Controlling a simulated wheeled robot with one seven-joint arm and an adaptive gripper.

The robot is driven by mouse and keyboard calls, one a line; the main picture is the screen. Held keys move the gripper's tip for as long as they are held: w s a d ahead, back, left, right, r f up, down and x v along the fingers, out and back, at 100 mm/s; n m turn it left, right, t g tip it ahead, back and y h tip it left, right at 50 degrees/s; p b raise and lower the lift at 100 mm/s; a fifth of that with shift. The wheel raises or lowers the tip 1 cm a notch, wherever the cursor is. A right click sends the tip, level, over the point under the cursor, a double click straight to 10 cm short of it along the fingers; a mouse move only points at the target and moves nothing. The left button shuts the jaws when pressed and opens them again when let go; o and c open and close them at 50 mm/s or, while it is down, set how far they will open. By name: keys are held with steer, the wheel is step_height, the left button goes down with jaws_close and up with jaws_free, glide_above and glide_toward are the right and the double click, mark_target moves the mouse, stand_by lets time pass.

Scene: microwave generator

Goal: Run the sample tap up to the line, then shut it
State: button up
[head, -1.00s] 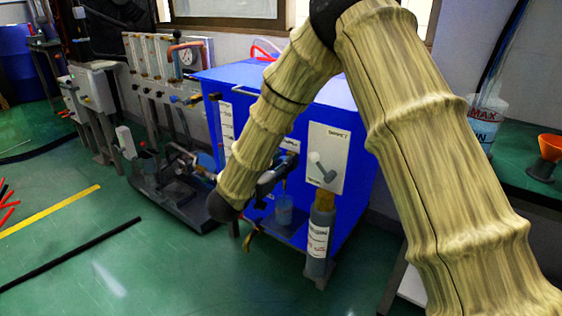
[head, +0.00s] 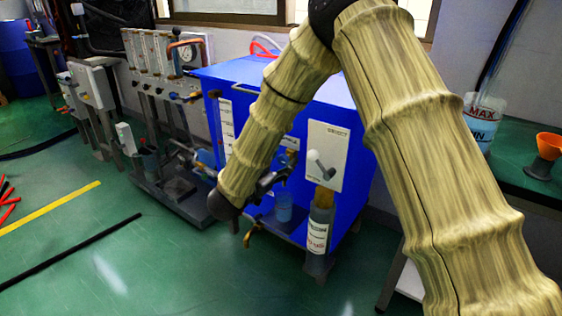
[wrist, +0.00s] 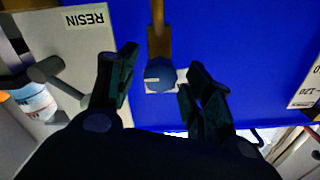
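The sample tap has a round blue knob (wrist: 160,76) with a white mark, set against a small white plate. A brass spout (wrist: 159,38) runs from it in the wrist view, which shows the scene upside down. My gripper (wrist: 157,88) is open, its dark fingers on either side of the knob with visible gaps. In the head view my gripper (head: 266,184) is partly hidden by my arm, in front of the blue cabinet (head: 352,205). A clear bluish cup (head: 284,207) stands below the brass spout (head: 291,158). Its line and liquid level are too small to read.
Beside the tap is a white panel marked RESIN (wrist: 86,18) with a grey lever (wrist: 55,76). A labelled cylinder (head: 319,228) stands below that panel. A brass-coloured lever (head: 250,234) sticks out low on the cabinet front. An orange funnel (head: 549,146) stands on the right bench.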

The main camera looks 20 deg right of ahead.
steer(key=v, duration=1.2)
stand_by(0.3)
steer(key=s+d+f+n+y, duration=0.2)
steer(key=f+n+y, duration=0.1)
steer(key=f, duration=0.6)
steer(key=s+d+f+n+y, duration=0.1)
steer(key=s+f+n+y, duration=0.15)
steer(key=f, duration=0.75)
steer(key=s+d+f+n+y, duration=0.2)
steer(key=f+n+y, duration=0.15)
steer(key=f, duration=0.55)
steer(key=s+d+f+n+g+y, duration=0.1)
steer(key=s+f+g+y, duration=0.15)
steer(key=s+f, duration=0.45)
steer(key=s+d+f+n+g+y, duration=0.1)
steer(key=s+d+f+n+g, duration=0.15)
steer(key=s, duration=0.75)
steer(key=s+d+f+g+y, duration=0.1)
steer(key=s+f+g, duration=0.4)
steer(key=s, duration=0.4)
steer(key=s+f+n+g, duration=0.1)
steer(key=s+f, duration=0.1)
steer(key=s, duration=0.6)
step_height(320, 180, up, 34)
steer(key=p, duration=3.3)
steer(key=shift+w+d+y+p, duration=0.15)
steer(key=shift+d+y+p, duration=0.25)
steer(key=shift+d, duration=0.1)
